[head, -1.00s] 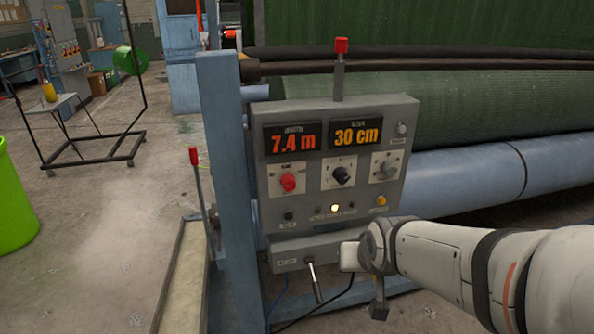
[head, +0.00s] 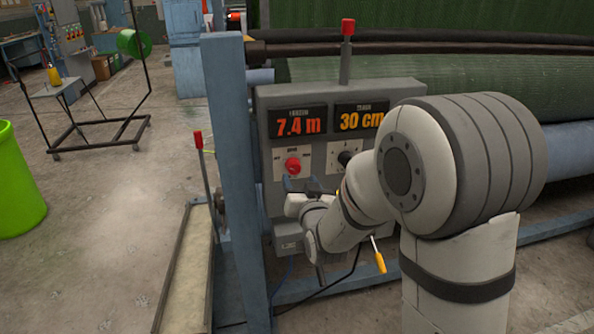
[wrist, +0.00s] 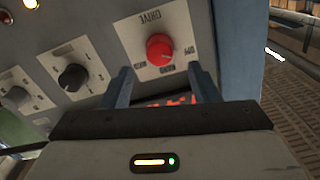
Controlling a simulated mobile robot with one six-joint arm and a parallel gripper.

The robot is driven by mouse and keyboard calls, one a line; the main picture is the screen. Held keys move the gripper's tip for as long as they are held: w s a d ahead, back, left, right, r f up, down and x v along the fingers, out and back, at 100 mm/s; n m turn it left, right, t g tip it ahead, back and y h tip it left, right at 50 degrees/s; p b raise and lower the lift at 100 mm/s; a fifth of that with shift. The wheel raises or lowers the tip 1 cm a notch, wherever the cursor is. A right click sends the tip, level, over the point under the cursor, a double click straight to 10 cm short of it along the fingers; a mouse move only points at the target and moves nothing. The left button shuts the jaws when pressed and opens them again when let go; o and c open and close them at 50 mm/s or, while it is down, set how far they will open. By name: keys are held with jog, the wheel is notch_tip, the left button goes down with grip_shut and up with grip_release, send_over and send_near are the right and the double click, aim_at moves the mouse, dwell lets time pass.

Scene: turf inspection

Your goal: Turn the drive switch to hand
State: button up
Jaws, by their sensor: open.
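The drive switch is a round red knob (head: 293,165) on a white plate at the left of the grey control box (head: 264,150), below the 7.4 m display. In the wrist view the red knob (wrist: 160,49) lies just beyond and between my fingertips, with its label upside down. My gripper (head: 300,184) is open and empty, just below the knob in the head view. Its two fingers (wrist: 160,72) show apart in the wrist view, and I see no contact with the knob. The small position labels and the knob's pointer are too blurred to read.
A red-topped lever (head: 347,50) rises above the box. A blue post (head: 232,150) stands close at the left. My arm covers the box's lower right. Open floor lies further left.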

aim_at(295, 169)
jog(key=p+x, duration=0.1)
jog(key=x, duration=0.4)
jog(key=shift+w, duration=0.15)
